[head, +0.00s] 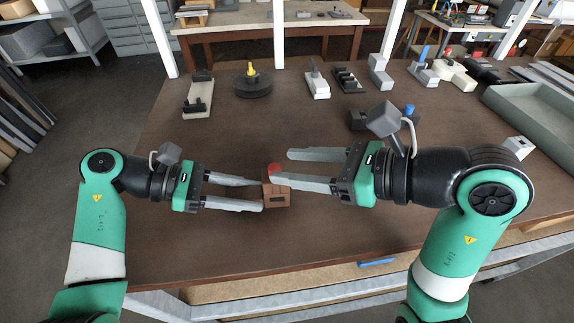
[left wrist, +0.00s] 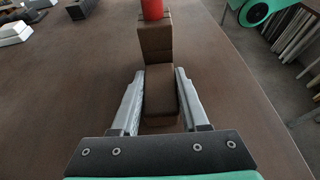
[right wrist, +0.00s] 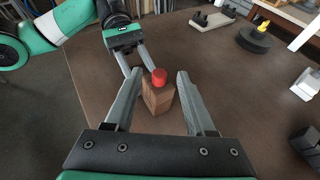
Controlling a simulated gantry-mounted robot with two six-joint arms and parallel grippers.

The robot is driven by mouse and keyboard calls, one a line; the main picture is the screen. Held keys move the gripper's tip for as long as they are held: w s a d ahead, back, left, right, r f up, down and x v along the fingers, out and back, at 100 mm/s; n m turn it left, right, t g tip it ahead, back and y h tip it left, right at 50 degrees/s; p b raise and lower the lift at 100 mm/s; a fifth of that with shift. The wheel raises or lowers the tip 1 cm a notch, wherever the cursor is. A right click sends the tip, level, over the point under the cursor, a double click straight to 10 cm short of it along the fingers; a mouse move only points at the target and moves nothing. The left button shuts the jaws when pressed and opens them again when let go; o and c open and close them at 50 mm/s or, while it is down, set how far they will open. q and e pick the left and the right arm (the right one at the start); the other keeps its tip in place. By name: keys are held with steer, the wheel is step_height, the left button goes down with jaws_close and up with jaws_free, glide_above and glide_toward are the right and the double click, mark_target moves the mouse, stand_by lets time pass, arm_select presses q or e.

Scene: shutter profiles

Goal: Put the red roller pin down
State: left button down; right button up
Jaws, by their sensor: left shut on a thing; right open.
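The red roller pin (head: 275,168) stands upright at the upper end of a brown stepped block (head: 277,198); whether it is seated in the block is hidden. My left gripper (head: 261,195) is shut on the block, with a finger along each side. The left wrist view shows the block (left wrist: 155,50) between the fingers and the pin (left wrist: 152,9) at its far end. My right gripper (head: 282,166) is open around the pin. In the right wrist view the pin (right wrist: 159,78) lies between the spread fingertips, apart from both.
Several grey, white and black parts stand along the back of the brown table, with a black round base with a yellow knob (head: 252,82) among them. A grey-green tray (head: 540,125) is at the right. The table's front middle is clear around the grippers.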

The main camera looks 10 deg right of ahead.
steer(key=v, duration=1)
steer(key=shift+d, duration=0.15)
steer(key=shift+r, duration=0.1)
arm_select(q)
steer(key=shift+c, duration=1.7)
jaws_free()
